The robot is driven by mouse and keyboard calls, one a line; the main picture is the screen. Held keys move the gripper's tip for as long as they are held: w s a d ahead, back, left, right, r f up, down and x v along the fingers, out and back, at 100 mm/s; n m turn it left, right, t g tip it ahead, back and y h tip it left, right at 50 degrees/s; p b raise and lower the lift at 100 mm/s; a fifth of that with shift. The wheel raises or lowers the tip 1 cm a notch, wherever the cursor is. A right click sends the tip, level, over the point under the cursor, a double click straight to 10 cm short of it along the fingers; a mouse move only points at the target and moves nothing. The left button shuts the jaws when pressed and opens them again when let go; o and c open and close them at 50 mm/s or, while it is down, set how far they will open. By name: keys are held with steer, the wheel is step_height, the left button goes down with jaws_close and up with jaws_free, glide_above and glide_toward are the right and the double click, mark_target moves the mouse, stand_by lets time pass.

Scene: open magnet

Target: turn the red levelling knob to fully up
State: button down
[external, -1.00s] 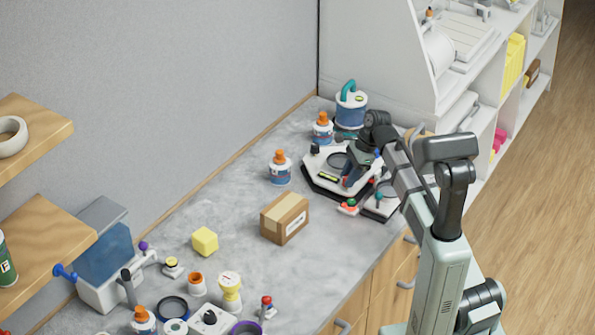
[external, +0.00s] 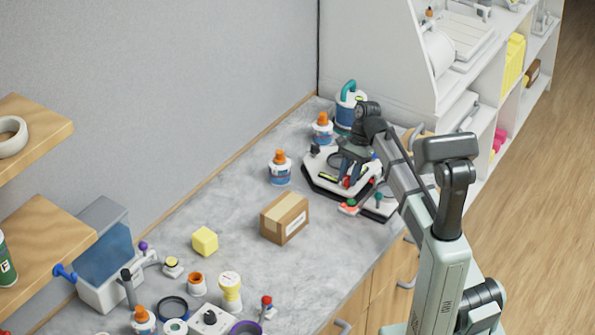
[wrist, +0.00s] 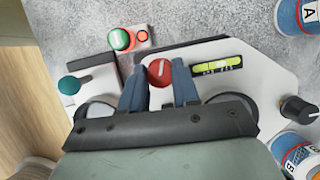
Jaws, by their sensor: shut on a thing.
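The red levelling knob (wrist: 160,73) is a small round knob with a pale mark line on its top. It sits on a white device (wrist: 262,72) beside a yellow-green bubble level (wrist: 217,65). My gripper (wrist: 160,82) is shut on the knob, with one blue finger on either side of it in the wrist view. In the external view my gripper (external: 348,178) reaches down onto the device, and a bit of red shows between the fingers.
A black knob (wrist: 297,108) is on the same device. A red-and-green button unit (wrist: 122,40) and a teal knob (wrist: 69,85) stand close by. Orange-capped bottles (external: 280,168) and a cardboard box (external: 285,218) stand on the bench (external: 240,262); bare bench lies around the box.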

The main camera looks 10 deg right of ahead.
steer(key=shift+w, duration=0.1)
stand_by(0.3)
steer(key=c, duration=0.8)
jaws_free()
